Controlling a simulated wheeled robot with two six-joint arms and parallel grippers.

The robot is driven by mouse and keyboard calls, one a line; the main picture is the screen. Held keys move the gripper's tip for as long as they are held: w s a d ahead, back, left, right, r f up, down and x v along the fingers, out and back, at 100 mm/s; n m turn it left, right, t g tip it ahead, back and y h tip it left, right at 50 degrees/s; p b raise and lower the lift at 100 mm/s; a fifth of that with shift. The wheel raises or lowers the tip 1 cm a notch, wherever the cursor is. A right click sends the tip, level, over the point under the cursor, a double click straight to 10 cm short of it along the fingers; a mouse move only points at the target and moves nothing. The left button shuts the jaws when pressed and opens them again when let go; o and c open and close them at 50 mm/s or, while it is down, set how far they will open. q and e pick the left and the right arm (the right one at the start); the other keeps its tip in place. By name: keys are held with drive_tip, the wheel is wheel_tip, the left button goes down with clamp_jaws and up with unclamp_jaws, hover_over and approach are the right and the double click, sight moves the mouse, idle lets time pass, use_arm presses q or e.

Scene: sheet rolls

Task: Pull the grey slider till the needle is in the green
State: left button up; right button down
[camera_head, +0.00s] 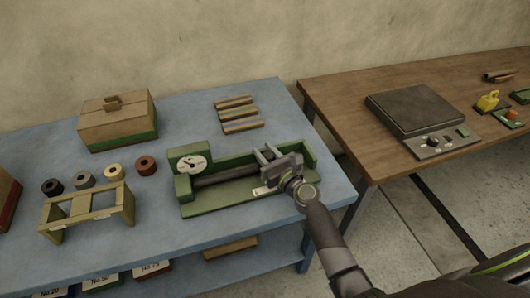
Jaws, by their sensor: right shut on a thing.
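A green fixture (239,195) lies on the blue table. A round white dial (193,165) with a dark needle is on its left end block; the picture is too small to tell whether the needle is in the green. A dark rod (225,175) runs from the dial block toward my right gripper (265,156). My right gripper is over the right half of the fixture, shut on the grey slider, which the fingers mostly hide. My left gripper is not in view.
The blue table (300,208) also holds a cardboard box (118,128), several small rolls (84,179) behind a wooden stand (84,221), and a stack of wooden sticks (238,113). A brown table (350,105) at right bears a grey scale (415,108) and a yellow weight (487,101).

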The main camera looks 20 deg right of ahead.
drive_tip(key=d, duration=0.4)
drive_tip(key=shift+w+d, duration=0.1)
drive_tip(key=shift+d, duration=0.05)
drive_tip(key=c, duration=1.1)
unclamp_jaws()
drive_tip(key=shift+d, duration=0.1)
drive_tip(key=shift+o, duration=0.2)
drive_tip(key=b+v, duration=0.2)
drive_tip(key=v, duration=1.4)
drive_tip(key=shift+f, duration=0.1)
drive_tip(key=shift+s+d, duration=0.15)
drive_tip(key=shift+s, duration=0.6)
